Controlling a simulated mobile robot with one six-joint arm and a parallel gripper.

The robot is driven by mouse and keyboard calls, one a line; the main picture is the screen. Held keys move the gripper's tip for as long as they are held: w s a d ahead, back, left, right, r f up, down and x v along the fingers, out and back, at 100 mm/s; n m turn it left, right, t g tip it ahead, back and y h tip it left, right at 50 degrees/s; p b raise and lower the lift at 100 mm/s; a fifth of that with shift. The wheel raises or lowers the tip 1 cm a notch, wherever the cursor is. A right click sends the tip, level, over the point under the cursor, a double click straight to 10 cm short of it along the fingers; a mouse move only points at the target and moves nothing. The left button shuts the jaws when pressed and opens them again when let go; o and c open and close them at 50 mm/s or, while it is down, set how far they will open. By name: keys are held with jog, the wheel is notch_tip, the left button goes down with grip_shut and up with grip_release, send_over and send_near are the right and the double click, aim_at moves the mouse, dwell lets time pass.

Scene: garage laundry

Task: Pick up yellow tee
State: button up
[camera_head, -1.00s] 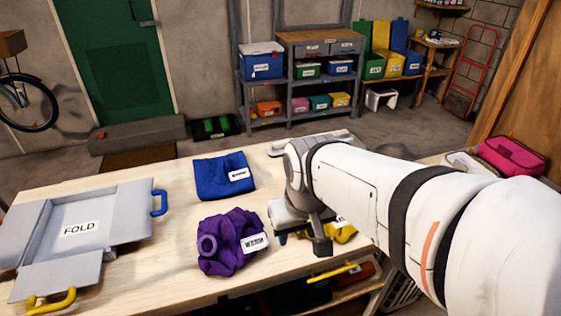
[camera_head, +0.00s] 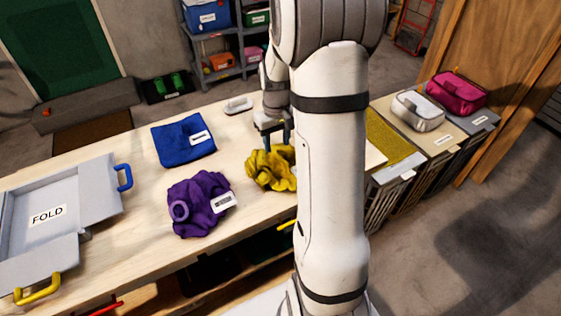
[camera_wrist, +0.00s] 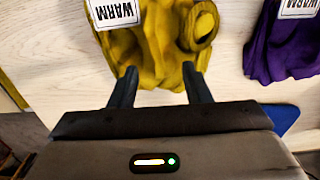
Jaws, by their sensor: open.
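The yellow tee (camera_head: 268,171) lies crumpled on the wooden table, partly hidden behind my arm in the head view. In the wrist view the yellow tee (camera_wrist: 150,55) fills the top middle, with a white "WARM" label on it. My gripper (camera_head: 275,140) is just behind the tee's far edge in the head view. In the wrist view my gripper (camera_wrist: 159,78) is open, its two dark fingers apart and pointing at the tee's near edge. Nothing is held. I cannot tell whether the fingertips touch the cloth.
A purple garment (camera_head: 193,208) and a folded blue cloth (camera_head: 180,142) lie left of the tee. A grey folding board (camera_head: 75,215) is at the table's left. Bins with a grey pouch (camera_head: 420,108) and a pink pouch (camera_head: 457,90) stand at the right.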

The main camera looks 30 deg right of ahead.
aim_at(279, 156)
jog(key=f, duration=0.2)
jog(key=f+p, duration=0.1)
jog(key=f, duration=0.3)
jog(key=shift+d, duration=0.3)
jog(key=shift+c, duration=0.3)
grip_shut()
